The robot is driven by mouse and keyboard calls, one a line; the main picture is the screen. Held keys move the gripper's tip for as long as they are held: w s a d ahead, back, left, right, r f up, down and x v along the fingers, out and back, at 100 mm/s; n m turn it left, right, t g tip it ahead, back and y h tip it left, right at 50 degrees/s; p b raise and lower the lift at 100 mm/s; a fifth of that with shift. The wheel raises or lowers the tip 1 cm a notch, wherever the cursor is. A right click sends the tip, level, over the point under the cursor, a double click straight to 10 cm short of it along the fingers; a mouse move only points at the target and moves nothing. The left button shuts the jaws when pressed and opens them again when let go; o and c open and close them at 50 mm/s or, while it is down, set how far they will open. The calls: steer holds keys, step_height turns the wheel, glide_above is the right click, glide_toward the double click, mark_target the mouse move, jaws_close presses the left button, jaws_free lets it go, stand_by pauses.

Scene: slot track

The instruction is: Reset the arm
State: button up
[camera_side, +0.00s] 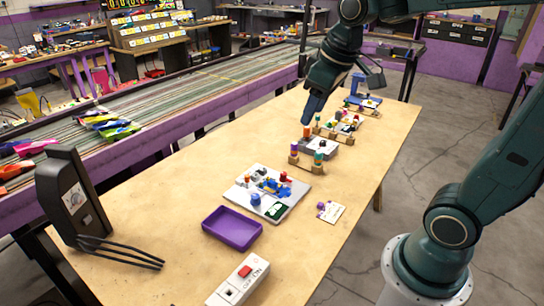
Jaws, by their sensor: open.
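My gripper (307,118) is at the end of my dark green arm, pointing down above the middle of the wooden table (210,262). It hangs over a grey block (318,148), close to a small orange piece (306,131). I cannot tell whether it touches that piece. The view is too small to show the gap between the fingers clearly.
Wooden racks with small coloured pegs stand by the grey block. A white board (293,203) with small parts, a purple tray (232,228) and a switch box (238,280) lie nearer. A black box (72,198) stands left. The slot track (190,93) runs behind.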

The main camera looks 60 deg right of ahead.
steer(key=s+a+f+m+t, duration=0.1)
steer(key=s+a, duration=0.3)
steer(key=s, duration=0.8)
steer(key=shift+f+t+y, duration=0.3)
steer(key=shift+t, duration=0.1)
